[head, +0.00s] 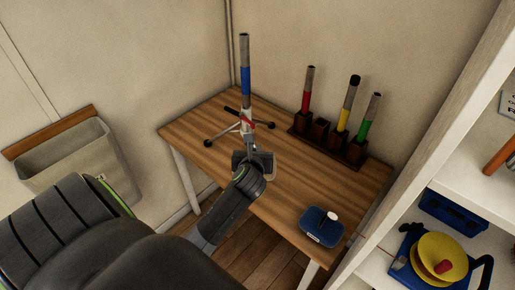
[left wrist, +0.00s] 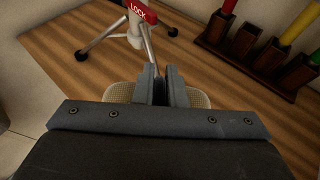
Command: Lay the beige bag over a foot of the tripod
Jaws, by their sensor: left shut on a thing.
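The tripod (head: 246,122) stands upright on the wooden table, carrying a pole with a blue band. In the left wrist view the tripod (left wrist: 135,34) shows a red LOCK clamp and splayed legs. One leg runs toward my left gripper (head: 252,152), its foot hidden behind the fingers. My left gripper is shut on the beige bag (head: 268,171), close in front of the tripod. In the left wrist view the fingers (left wrist: 161,76) pinch the bag's middle, and a bag lobe (left wrist: 198,98) shows on each side. I cannot tell whether bag and leg touch. My right gripper is out of view.
A dark rack (head: 325,143) with coloured tubes stands at the table's back right. A blue case (head: 321,227) lies near the front right edge. A beige bin (head: 65,155) hangs on the left wall. White shelves (head: 483,205) stand at right. The middle right of the table is clear.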

